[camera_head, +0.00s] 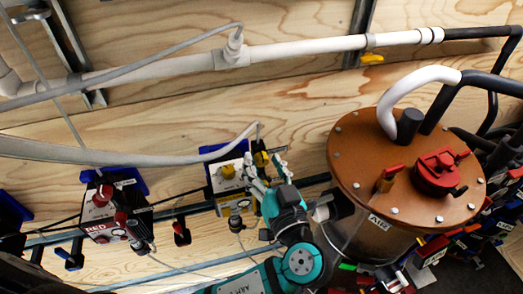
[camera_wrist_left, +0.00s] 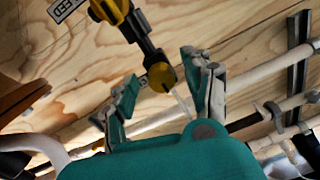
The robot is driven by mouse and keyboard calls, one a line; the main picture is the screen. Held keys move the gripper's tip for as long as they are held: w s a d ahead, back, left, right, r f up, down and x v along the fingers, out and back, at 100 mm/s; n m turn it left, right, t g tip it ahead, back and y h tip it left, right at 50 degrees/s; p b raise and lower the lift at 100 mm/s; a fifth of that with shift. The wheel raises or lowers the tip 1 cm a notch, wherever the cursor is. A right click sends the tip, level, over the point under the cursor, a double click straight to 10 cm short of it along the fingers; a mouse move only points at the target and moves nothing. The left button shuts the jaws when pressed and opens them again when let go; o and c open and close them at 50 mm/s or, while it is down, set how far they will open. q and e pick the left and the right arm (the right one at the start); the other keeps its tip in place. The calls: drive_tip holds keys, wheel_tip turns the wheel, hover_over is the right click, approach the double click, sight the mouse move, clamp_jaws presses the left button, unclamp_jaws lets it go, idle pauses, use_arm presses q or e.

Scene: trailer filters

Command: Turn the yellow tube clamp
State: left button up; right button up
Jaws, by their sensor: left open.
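A yellow round piece (camera_head: 261,158), which looks like the tube clamp, sits at the right side of a box with a yellow knob (camera_head: 228,172). A thin tube runs by it. My left gripper (camera_head: 265,167) is open, its fingertips on either side of the round piece. In the left wrist view the yellow piece (camera_wrist_left: 161,77) shows between the spread fingers of the left gripper (camera_wrist_left: 160,72); I cannot tell whether they touch it. A larger yellow part (camera_wrist_left: 110,10) shows above it. My right gripper is not in view.
A copper-lidded tank (camera_head: 350,165) with a red valve (camera_head: 438,170) stands close to the right of my left arm. A red-labelled box (camera_head: 102,212) is to the left. A white pipe (camera_head: 300,48) with a small yellow handle (camera_head: 372,58) crosses the wooden wall above. Grey hoses hang across the left.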

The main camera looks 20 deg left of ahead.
use_arm(q)
drive_tip(key=shift+s+d+r, duration=0.1)
drive_tip(key=shift+s, duration=0.1)
drive_tip(key=c, duration=0.3)
clamp_jaws()
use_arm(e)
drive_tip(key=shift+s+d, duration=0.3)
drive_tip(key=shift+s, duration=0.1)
